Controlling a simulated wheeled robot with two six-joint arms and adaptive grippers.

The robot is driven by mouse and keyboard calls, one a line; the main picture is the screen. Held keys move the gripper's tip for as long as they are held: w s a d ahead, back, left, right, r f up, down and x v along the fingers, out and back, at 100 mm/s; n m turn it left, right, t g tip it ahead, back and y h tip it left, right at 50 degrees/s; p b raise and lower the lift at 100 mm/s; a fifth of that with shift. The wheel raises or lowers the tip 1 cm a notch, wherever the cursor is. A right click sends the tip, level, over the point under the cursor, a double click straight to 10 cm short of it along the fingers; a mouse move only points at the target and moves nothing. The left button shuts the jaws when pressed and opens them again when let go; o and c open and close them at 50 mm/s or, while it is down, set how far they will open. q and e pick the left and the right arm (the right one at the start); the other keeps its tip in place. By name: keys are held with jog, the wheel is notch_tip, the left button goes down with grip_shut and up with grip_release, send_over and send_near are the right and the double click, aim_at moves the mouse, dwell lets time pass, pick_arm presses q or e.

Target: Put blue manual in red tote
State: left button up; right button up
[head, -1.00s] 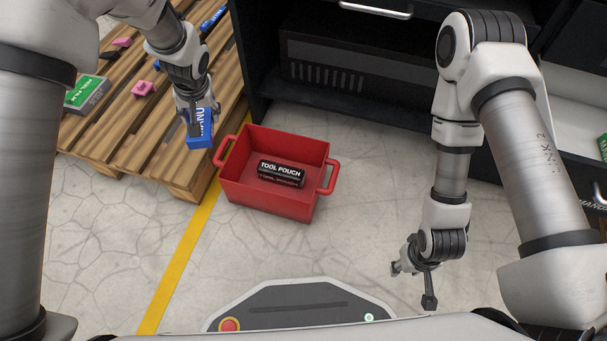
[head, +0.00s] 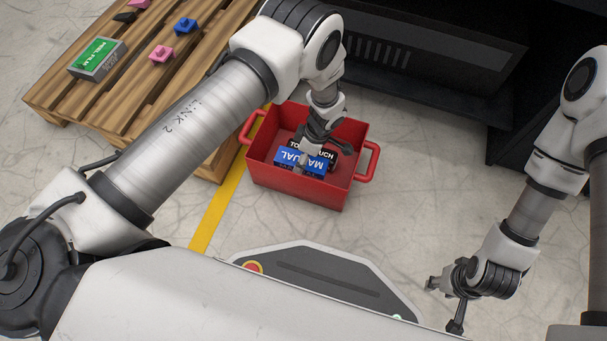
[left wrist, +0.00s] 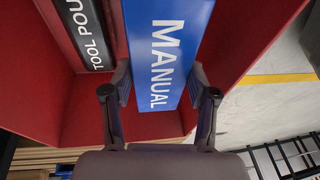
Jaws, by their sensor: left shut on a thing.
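The blue manual (head: 287,157), marked MANUAL, is inside the red tote (head: 298,187), beside the black tool pouch (head: 327,153). My left gripper (head: 316,155) reaches down into the tote and is shut on the manual. In the left wrist view the manual (left wrist: 165,30) lies between the two fingers (left wrist: 159,85), with the tool pouch (left wrist: 85,30) to its left and red tote walls around. I cannot tell whether the manual touches the tote floor. My right gripper (head: 444,305) is empty, its fingers apart, low at the right.
A wooden pallet (head: 175,100) at the upper left holds a green-and-grey box (head: 98,60), pink pieces (head: 161,54) and a blue piece (head: 185,25). A dark cabinet (head: 430,60) stands behind the tote. The floor right of the tote is clear.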

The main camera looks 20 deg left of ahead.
aim_at(303, 173)
pick_arm(q)
notch_tip(303, 173, down, 8)
jog(key=b, duration=0.3)
jog(key=shift+f, duration=0.1)
jog(key=shift+r, duration=0.2)
jog(key=shift+f+b, duration=0.65)
jog(key=shift+b, duration=0.1)
jog(key=o, duration=1.3)
